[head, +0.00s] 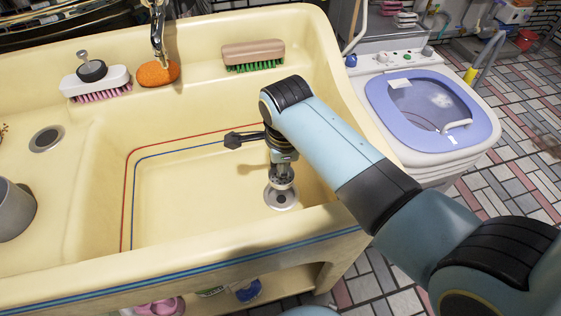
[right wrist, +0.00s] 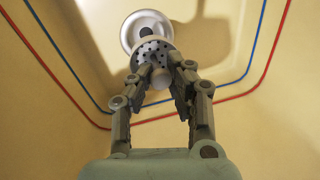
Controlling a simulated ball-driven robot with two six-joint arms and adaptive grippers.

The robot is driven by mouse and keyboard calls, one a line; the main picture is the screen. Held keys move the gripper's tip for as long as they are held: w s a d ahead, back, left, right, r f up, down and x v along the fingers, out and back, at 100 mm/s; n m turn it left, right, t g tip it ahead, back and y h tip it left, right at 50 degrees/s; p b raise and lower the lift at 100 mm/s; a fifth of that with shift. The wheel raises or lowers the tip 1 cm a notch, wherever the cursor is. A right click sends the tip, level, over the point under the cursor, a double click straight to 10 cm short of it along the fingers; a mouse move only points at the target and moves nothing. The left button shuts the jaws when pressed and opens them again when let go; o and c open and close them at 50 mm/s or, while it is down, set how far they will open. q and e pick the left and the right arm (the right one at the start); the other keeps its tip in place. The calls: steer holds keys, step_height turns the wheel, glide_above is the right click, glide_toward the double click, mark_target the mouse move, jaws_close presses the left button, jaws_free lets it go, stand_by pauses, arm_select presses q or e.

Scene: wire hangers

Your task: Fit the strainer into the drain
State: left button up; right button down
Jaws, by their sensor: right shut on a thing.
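The metal strainer (head: 282,184) is a small round perforated basket with a knob. My right gripper (head: 283,172) is shut on its knob and holds it over the drain (head: 281,199) in the floor of the cream sink basin (head: 190,195). In the right wrist view my fingers (right wrist: 166,72) close around the knob of the strainer (right wrist: 153,53). The strainer overlaps the near edge of the pale drain ring (right wrist: 146,28), whose dark hole shows beyond it. The strainer appears above the drain, not in it; the exact gap is unclear. My left gripper is out of view.
A second drain (head: 46,139) sits in the left ledge beside a grey metal cup (head: 14,209). A pink-bristled brush (head: 97,84) with a black stopper (head: 91,70), an orange sponge (head: 158,73) and a green-bristled brush (head: 253,54) lie at the back. The basin's left floor is clear.

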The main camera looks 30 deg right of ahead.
mark_target(281, 180)
stand_by(0.4)
steer(key=shift+r+p, duration=0.1)
steer(key=shift+p, duration=0.4)
steer(key=shift+f+b, duration=1.95)
steer(key=shift+f, duration=1.05)
steer(key=shift+p, duration=0.3)
steer(key=shift+p, duration=0.5)
steer(key=shift+f+b, duration=1.2)
steer(key=shift+f, duration=0.65)
